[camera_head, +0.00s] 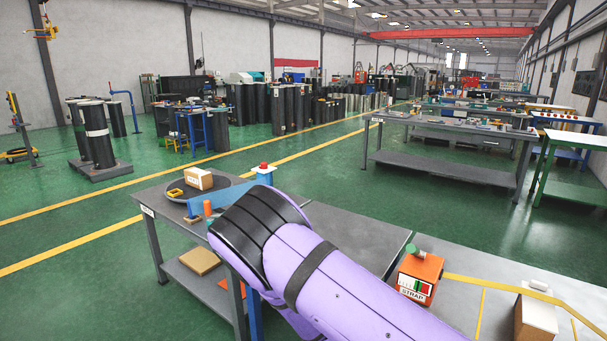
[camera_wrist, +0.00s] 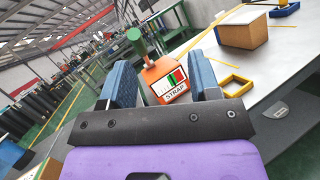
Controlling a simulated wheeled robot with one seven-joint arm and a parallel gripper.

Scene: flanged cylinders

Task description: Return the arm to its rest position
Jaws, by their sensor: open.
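My arm, purple with black bands, reaches across the lower middle of the head view, and its end is hidden there. In the wrist view my gripper (camera_wrist: 160,84) is open, with two blue-padded fingers wide apart. No object is held between the fingers. Beyond them stands the orange strap box (camera_wrist: 167,80) with its "STRAP" label and green knob. The same strap box (camera_head: 418,275) stands on the workbench in the head view, to the right of my arm.
The grey workbench (camera_head: 352,237) lies under and beside my arm. A small box (camera_head: 199,179) sits on a round plate at its left end. A brown box (camera_head: 536,315) is at the lower right. Yellow-lined green floor (camera_head: 100,215) is open to the left.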

